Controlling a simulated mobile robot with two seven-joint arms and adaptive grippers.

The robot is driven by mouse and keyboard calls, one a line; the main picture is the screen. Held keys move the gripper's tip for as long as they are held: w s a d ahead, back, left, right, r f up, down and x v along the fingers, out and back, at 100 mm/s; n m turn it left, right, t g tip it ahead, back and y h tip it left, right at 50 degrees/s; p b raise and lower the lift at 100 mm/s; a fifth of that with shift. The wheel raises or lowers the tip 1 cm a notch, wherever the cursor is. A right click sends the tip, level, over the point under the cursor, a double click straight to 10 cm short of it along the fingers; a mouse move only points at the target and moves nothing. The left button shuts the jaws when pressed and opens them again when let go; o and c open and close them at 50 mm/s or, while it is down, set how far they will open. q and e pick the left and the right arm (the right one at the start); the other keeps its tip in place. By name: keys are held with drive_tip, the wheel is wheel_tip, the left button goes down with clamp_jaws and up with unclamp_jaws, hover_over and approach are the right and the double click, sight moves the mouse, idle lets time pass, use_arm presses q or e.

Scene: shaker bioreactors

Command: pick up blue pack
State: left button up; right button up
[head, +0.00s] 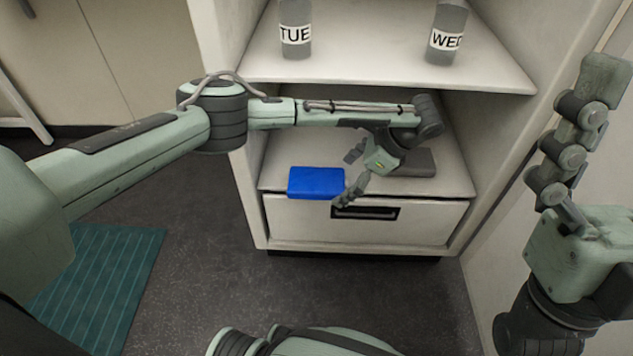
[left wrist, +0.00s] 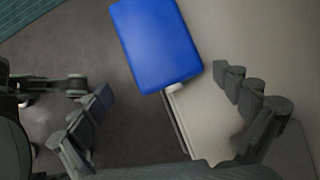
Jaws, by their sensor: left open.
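The blue pack (head: 316,183) is a flat rectangular block lying on the lower shelf of the cabinet, at the shelf's front left edge. In the left wrist view the blue pack (left wrist: 157,42) lies beyond the fingers, near the top middle. My left gripper (head: 346,180) is open and just right of the pack in the head view. Its fingers (left wrist: 165,95) stand wide apart with nothing between them, and I see no contact with the pack. My right gripper (head: 575,145) is raised at the right, away from the pack; its opening is unclear.
A dark grey block (head: 416,163) lies on the same shelf behind my left gripper. Bottles labelled TUE (head: 296,30) and WED (head: 447,35) stand on the shelf above. A drawer (head: 420,222) with a dark handle is below. A green mat (head: 110,275) lies on the floor.

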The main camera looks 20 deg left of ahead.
sight(318, 180)
use_arm(q)
drive_tip(key=shift+s+a+f+b, duration=0.1)
drive_tip(key=shift+a+f+b, duration=0.05)
drive_tip(key=shift+a, duration=0.75)
drive_tip(key=shift+s+a+f+b, duration=0.1)
drive_tip(key=shift+a+f+b, duration=0.1)
drive_tip(key=shift+a, duration=0.65)
drive_tip(key=shift+s+a+f+b, duration=0.1)
drive_tip(key=shift+a+f, duration=0.05)
drive_tip(key=shift+a, duration=0.75)
drive_tip(key=c, duration=1.6)
